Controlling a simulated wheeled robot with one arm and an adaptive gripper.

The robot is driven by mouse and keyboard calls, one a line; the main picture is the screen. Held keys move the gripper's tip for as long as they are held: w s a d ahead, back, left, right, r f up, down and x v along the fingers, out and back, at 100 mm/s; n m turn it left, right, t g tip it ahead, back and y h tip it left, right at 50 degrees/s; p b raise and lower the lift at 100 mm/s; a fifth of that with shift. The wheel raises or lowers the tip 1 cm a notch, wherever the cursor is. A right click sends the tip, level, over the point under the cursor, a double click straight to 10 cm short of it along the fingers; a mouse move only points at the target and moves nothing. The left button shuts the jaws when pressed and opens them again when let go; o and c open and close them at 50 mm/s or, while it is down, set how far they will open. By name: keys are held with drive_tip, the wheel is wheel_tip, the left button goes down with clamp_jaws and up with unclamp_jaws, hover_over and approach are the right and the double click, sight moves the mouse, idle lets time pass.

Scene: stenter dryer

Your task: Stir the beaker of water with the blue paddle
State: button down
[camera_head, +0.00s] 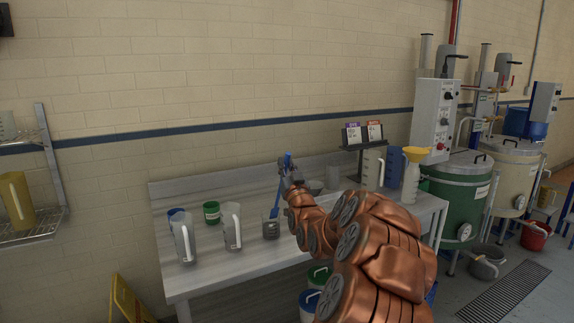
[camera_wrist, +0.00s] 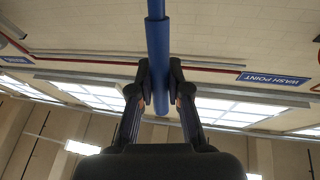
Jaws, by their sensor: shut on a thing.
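The blue paddle (camera_head: 277,202) hangs from my gripper (camera_head: 290,178), its shaft slanting down toward the bench. In the wrist view its blue shaft (camera_wrist: 157,45) runs between the two fingers of my gripper (camera_wrist: 160,88), which are closed on it from both sides. A small clear-grey beaker (camera_head: 271,230) stands on the bench straight below the paddle. The paddle's lower end is at or just above the beaker's rim; I cannot tell whether it is inside. The water is too small to make out.
Two grey jugs (camera_head: 232,228) (camera_head: 183,240) and a green tub (camera_head: 211,212) stand left of the beaker on the grey bench (camera_head: 215,278). Bare bench lies in front.

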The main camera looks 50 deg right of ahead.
drive_tip(key=shift+w+d+f+b, duration=0.2)
drive_tip(key=shift+w+f+b, duration=0.45)
drive_tip(key=shift+f, duration=0.6)
drive_tip(key=shift+w+d+f+b, duration=0.15)
drive_tip(key=shift+w+f+b, duration=0.2)
drive_tip(key=shift+f+b, duration=0.75)
drive_tip(key=shift+w+d+f+b, duration=0.2)
drive_tip(key=shift+w+f+b, duration=0.35)
drive_tip(key=shift+f, duration=0.9)
drive_tip(key=shift+s, duration=0.15)
